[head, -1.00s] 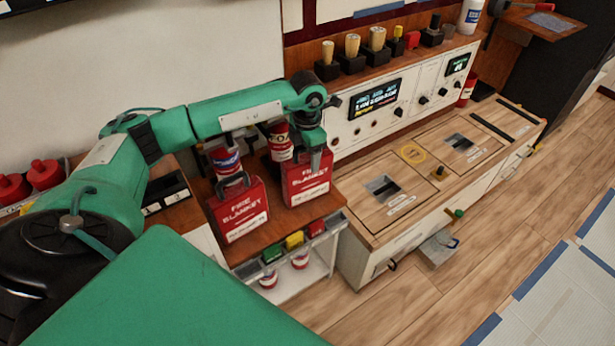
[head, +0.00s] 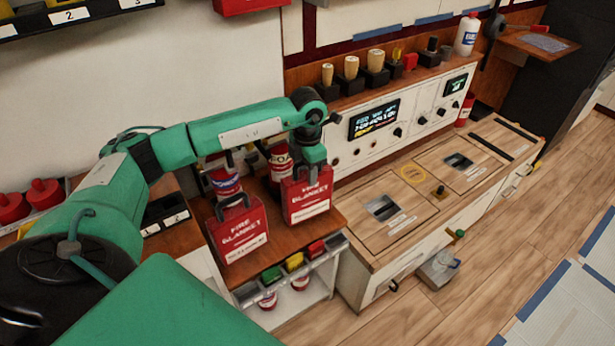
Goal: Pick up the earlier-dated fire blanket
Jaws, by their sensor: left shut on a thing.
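Two red fire blanket boxes stand side by side on a brown wooden shelf top (head: 330,204). The left fire blanket (head: 238,229) has a dark handle raised on top and nothing touching it. The right fire blanket (head: 307,196) is under my left gripper (head: 313,168), which comes down from above and is shut on its top. Each box has white lettering and a pale label strip low on its front; the dates are too small to read. I cannot tell whether the right box is clear of the shelf. My right gripper is not in view.
Red-and-white cans (head: 280,160) stand close behind the boxes. Small coloured bins (head: 294,261) line the shelf's front. A white control panel (head: 410,115) and a wood-topped bench (head: 400,215) are to the right. Open wooden floor (head: 500,265) lies at the lower right.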

